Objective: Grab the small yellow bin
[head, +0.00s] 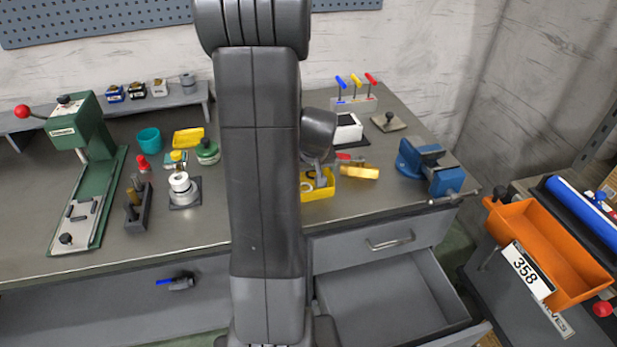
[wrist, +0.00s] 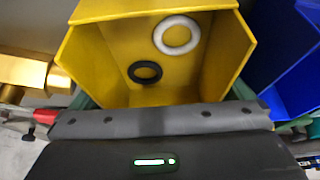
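The small yellow bin (head: 320,192) stands on the workbench, partly hidden behind my arm in the head view. In the wrist view the yellow bin (wrist: 190,75) fills the upper middle, its open inside facing the camera. A white ring (wrist: 177,35) and a black ring (wrist: 145,72) lie in it. My gripper (head: 318,172) is down at the bin, seen small and partly covered. In the wrist view a dark bar of my gripper crosses just below the bin and hides the fingertips. I cannot tell whether the fingers touch the bin.
A blue bin (wrist: 285,70) is close on the right in the wrist view. A blue vise (head: 430,168) stands farther right. Below, a grey drawer (head: 390,300) is open.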

